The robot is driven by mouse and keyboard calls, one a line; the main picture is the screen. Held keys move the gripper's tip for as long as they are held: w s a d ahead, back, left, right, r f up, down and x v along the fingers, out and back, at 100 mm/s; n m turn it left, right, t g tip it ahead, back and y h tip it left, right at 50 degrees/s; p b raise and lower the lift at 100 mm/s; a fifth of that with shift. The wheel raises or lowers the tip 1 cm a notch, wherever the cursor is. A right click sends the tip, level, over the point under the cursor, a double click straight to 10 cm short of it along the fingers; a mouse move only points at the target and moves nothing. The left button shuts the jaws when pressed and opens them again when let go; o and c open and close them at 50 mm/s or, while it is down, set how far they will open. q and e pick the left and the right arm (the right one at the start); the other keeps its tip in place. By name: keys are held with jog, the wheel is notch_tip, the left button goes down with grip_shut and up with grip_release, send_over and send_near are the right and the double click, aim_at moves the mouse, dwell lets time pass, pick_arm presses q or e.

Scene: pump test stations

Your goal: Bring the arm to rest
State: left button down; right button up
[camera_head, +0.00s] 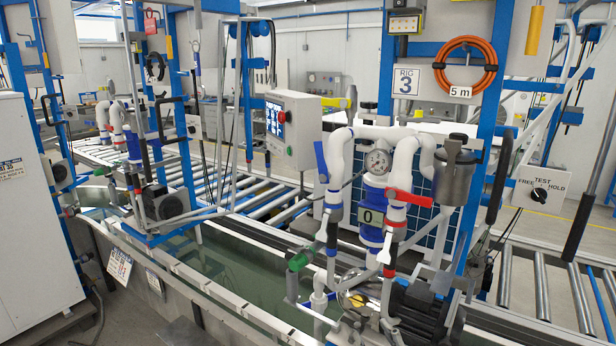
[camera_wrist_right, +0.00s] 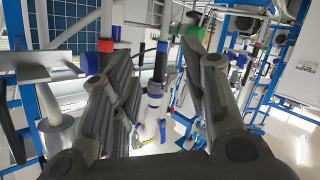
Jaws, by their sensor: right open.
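My right gripper (camera_wrist_right: 155,58) shows in the right wrist view with its two dark fingers spread wide apart. I see nothing held between them. Pipes with blue and red fittings (camera_wrist_right: 154,98) lie beyond the gap, and I cannot tell how far off they are. In the head view I cannot make out the right gripper for certain among the dark parts at the bottom. My left gripper is in neither view.
A long water trough (camera_head: 230,270) runs below the rigs. A dark pump motor (camera_head: 420,312) sits at the lower right. A TEST/HOLD/FREE switch (camera_head: 539,194) is at the right. A white cabinet (camera_head: 35,220) stands at the left. Roller conveyors (camera_head: 541,285) lie behind.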

jog(key=s+d+f+m+g+h, duration=0.15)
jog(key=s+f+g, duration=0.35)
jog(key=s, duration=0.5)
jog(key=s+d+f+m+g, duration=0.1)
jog(key=s+d+f+g, duration=0.2)
jog(key=s+f, duration=0.5)
jog(key=s+d+f+m+g+h, duration=0.1)
jog(key=s+d+f+g, duration=0.25)
jog(key=s, duration=0.85)
notch_tip(320, 180, down, 28)
jog(key=a+g+b, duration=0.1)
jog(key=b, duration=0.1)
jog(key=s+d+f+g+b, duration=0.1)
jog(key=s+d+f+b, duration=0.1)
jog(key=s+f, duration=1.5)
notch_tip(320, 180, down, 2)
jog(key=shift+d+f, duration=0.1)
jog(key=shift+d, duration=0.45)
